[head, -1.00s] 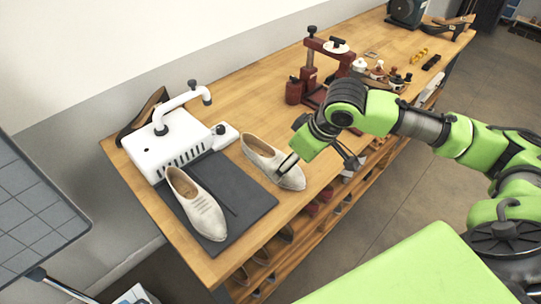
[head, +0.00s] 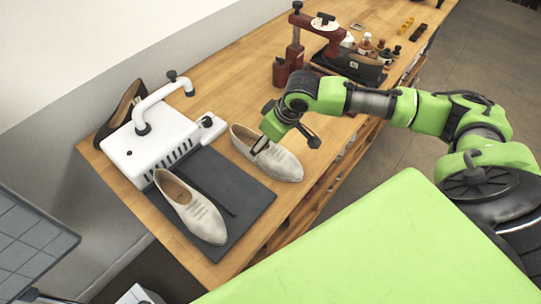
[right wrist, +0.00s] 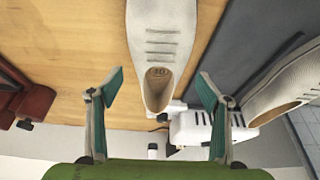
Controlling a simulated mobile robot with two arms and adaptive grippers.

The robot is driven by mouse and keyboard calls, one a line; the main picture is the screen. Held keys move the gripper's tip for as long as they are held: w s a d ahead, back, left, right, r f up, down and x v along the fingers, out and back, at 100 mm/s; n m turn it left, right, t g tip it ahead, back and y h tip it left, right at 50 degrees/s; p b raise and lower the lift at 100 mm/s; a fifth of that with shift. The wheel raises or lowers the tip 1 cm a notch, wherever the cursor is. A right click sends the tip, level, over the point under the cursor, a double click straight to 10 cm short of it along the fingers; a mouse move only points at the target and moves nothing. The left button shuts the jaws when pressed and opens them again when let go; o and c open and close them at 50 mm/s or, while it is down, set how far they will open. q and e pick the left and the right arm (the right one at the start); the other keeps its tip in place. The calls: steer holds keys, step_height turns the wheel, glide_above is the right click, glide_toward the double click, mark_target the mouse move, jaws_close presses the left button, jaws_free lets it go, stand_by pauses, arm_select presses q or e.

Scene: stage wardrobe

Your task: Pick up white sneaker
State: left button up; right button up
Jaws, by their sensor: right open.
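A white sneaker-like shoe (head: 282,163) lies on the wooden bench, just right of the dark mat. Its toe points to the lower right in the head view. A second white shoe (head: 196,212) lies on the mat. My right gripper (head: 260,147) is over the first shoe, near its opening, and hides part of it. In the right wrist view the first shoe (right wrist: 162,35) has its heel end between my two spread fingers (right wrist: 160,90), with a gap on both sides. The second shoe (right wrist: 285,88) is at the right edge there. My left gripper is not in view.
A white machine (head: 150,150) with a bent arm stands behind the dark mat (head: 245,208). A dark shoe (head: 118,112) is behind it. A red press (head: 297,50) and small bottles (head: 366,44) stand farther along the bench (head: 225,88). Bare wood lies between.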

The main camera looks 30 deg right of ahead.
steer(key=p+x, duration=0.1)
steer(key=x, duration=0.3)
steer(key=shift+f, duration=0.2)
steer(key=shift+w+f, duration=0.1)
steer(key=shift+f, duration=0.3)
steer(key=shift+c, duration=0.4)
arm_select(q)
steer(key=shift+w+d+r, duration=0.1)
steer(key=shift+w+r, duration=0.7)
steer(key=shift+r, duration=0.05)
arm_select(e)
steer(key=c, duration=1.2)
